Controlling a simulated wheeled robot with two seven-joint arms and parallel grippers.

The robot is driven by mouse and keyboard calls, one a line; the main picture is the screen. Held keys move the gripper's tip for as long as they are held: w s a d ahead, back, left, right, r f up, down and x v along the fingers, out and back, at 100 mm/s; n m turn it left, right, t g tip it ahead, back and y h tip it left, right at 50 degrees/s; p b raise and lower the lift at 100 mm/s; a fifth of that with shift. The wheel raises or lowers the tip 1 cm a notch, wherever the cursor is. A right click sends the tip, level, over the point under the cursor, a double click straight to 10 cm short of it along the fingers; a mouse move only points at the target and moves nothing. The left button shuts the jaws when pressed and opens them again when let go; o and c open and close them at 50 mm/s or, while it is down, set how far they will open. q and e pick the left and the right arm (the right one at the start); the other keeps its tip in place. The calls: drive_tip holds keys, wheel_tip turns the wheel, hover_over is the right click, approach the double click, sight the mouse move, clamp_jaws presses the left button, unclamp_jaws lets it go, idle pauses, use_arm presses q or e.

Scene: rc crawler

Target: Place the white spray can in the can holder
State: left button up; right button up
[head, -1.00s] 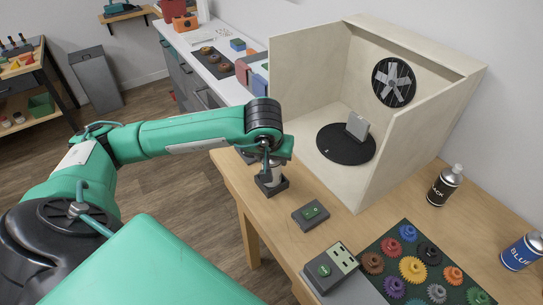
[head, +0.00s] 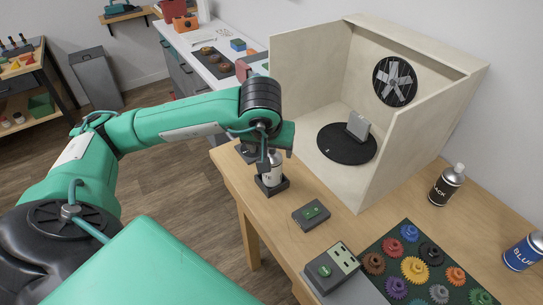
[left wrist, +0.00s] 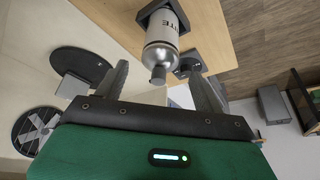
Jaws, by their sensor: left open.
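The white spray can (head: 272,170) stands upright in the dark square can holder (head: 272,189) at the table's left edge. In the left wrist view the can (left wrist: 163,42) shows its silvery shoulder and nozzle and part of its lettering, with its base inside the holder. My left gripper (left wrist: 158,72) is open, its fingers on either side of the can's nozzle end and apart from the can. In the head view my left gripper (head: 268,153) is just above the can and hides its top. My right gripper is not in view.
A spray booth (head: 395,150) with a fan and dark turntable (head: 345,145) stands behind the holder. A black can (head: 446,187), a blue can (head: 524,252) and a gear tray (head: 425,265) are to the right.

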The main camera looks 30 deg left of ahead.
use_arm(q)
drive_tip(key=v, duration=0.6)
drive_tip(key=shift+r, duration=0.3)
drive_tip(key=shift+s+f, duration=0.1)
drive_tip(key=shift+s, duration=0.1)
